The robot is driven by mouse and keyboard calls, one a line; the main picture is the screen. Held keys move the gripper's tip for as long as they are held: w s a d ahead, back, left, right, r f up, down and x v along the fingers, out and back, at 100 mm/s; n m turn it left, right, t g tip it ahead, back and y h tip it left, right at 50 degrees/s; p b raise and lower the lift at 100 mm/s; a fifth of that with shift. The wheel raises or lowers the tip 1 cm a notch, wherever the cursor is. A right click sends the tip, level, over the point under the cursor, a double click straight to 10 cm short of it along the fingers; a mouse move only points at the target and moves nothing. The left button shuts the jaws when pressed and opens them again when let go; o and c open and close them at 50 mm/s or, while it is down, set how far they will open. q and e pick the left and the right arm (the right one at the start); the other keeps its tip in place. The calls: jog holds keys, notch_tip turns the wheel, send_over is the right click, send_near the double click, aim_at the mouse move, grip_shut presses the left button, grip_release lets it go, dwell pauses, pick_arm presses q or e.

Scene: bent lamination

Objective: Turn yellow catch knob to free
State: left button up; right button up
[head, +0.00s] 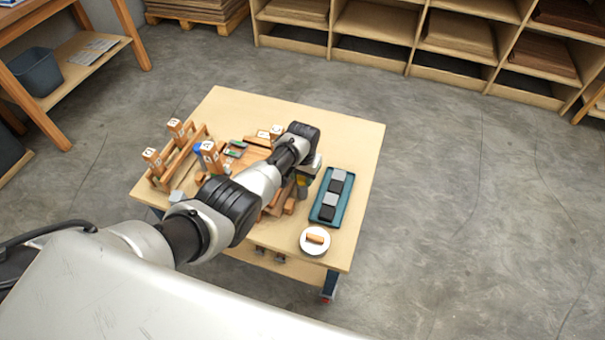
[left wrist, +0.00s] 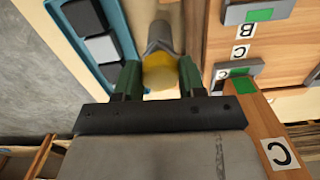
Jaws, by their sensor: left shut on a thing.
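The yellow catch knob (left wrist: 160,72) shows in the left wrist view between the two green fingers of my left gripper (left wrist: 160,85). The fingers touch it on both sides, and the gripper is shut on it. A grey part (left wrist: 160,36) adjoins the knob on its far side. In the head view my left gripper (head: 303,184) is low over the table, between the wooden fixture and the blue tray. My forearm covers part of the fixture there. The catch's free or locked position cannot be read. My right gripper is not in view.
A blue tray (head: 323,219) of grey and black blocks lies right of my gripper. A white plate (head: 306,247) with a small brown piece is near the table's front. Wooden posts labelled with letters, such as one post (head: 211,156), stand left. The table's (head: 358,150) right edge is clear.

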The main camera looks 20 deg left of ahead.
pick_arm(q)
jog(key=m, duration=0.4)
jog(key=shift+m, duration=2)
jog(key=o, duration=0.9)
jog(key=shift+r+p, duration=0.1)
jog(key=shift+p, duration=0.2)
